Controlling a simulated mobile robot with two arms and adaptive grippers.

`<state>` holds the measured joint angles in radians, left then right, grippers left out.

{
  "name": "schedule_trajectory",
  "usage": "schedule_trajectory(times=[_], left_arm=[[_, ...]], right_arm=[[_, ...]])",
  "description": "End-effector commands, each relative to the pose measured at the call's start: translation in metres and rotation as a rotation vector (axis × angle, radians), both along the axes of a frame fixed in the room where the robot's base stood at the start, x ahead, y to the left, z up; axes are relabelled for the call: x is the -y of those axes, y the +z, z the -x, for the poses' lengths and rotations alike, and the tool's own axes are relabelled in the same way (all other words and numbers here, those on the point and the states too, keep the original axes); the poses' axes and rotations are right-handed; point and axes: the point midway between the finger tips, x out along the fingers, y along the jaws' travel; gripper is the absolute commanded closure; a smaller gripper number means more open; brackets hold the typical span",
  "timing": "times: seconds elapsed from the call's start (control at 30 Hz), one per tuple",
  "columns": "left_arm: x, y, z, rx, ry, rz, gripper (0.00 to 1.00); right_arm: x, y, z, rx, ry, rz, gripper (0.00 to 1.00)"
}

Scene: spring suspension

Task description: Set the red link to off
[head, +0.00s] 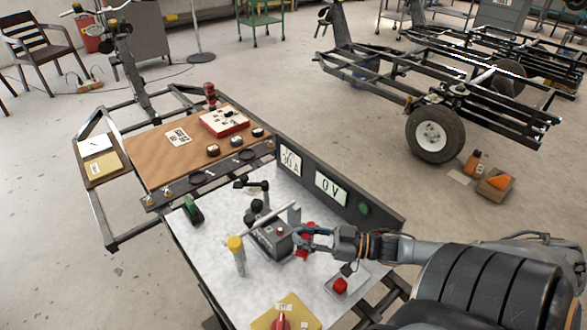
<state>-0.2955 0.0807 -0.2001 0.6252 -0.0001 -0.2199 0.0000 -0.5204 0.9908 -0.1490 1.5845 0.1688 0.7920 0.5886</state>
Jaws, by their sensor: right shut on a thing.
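A small red piece (302,253), which looks like the red link, shows at the right side of a dark grey box (272,238) on the white bench top. My right gripper (303,238) reaches in from the right and is shut on this red piece beside the box. The fingers hide part of the piece, so I cannot tell its exact position. My left gripper is not in view.
A yellow-capped post (236,254) stands left of the box. A red knob (340,286) sits on a plate below my right wrist. A dark panel with a "0 V" display (331,189) and green button (364,208) rises behind.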

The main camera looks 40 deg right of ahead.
Motion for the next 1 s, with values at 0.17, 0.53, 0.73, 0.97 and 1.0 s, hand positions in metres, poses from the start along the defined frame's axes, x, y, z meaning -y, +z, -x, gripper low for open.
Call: schedule_trajectory(times=[0.17,0.53,0.73,0.97,1.0], left_arm=[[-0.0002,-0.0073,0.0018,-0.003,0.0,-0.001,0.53],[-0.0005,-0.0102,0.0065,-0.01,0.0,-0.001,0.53],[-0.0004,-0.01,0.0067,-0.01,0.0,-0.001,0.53],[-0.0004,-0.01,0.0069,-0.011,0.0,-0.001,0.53],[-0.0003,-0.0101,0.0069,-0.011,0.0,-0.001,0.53]], right_arm=[[0.0054,0.0001,0.0014,0.003,0.069,0.005,1.0],[0.0072,0.0014,0.0041,0.003,0.118,0.004,1.0],[0.0075,0.0016,0.004,0.003,0.117,0.004,1.0],[0.0071,0.0017,0.004,0.004,0.118,0.003,0.53],[0.0066,0.0015,0.0043,0.003,0.118,0.004,0.52]])
